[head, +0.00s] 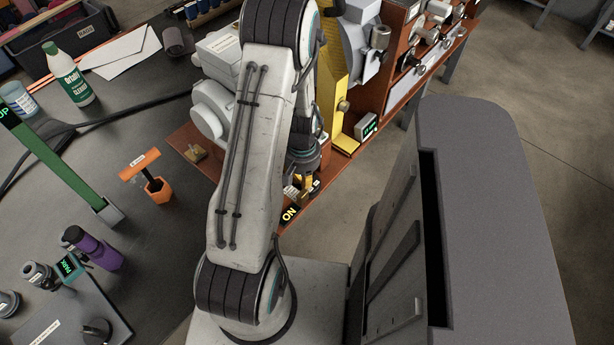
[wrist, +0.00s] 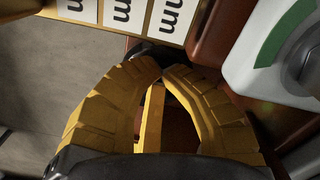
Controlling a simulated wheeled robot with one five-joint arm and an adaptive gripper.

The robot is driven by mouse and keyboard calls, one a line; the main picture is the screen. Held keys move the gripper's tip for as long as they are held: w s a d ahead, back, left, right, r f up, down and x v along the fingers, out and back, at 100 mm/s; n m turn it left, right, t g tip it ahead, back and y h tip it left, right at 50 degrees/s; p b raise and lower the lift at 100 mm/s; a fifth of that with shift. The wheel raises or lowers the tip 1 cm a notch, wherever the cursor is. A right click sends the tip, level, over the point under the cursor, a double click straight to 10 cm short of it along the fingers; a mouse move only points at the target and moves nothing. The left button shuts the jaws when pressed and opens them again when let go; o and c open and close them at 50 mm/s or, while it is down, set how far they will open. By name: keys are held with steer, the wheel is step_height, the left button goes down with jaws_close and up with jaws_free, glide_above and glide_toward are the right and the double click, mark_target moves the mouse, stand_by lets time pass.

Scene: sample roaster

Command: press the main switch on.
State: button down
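A small black plate with a lit "ON" (head: 289,214) shows at the front edge of the red-brown roaster base, just right of my arm. Small pale labels (head: 291,191) sit beside it, close under my gripper. I cannot make out the main switch itself; my arm and gripper cover much of that spot. My gripper (head: 308,190) points down there, mostly hidden by its wrist. In the wrist view its yellow fingers (wrist: 163,71) arch together with tips almost meeting, and nothing is visibly held. A narrow yellow bar (wrist: 152,118) shows between the fingers.
The roaster (head: 212,108) and a yellow upright (head: 334,75) stand behind my gripper. A small green-lit display (head: 366,127) is to the right.

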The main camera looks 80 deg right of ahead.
steer(key=shift+r+p, duration=2.3)
steer(key=shift+r, duration=1.15)
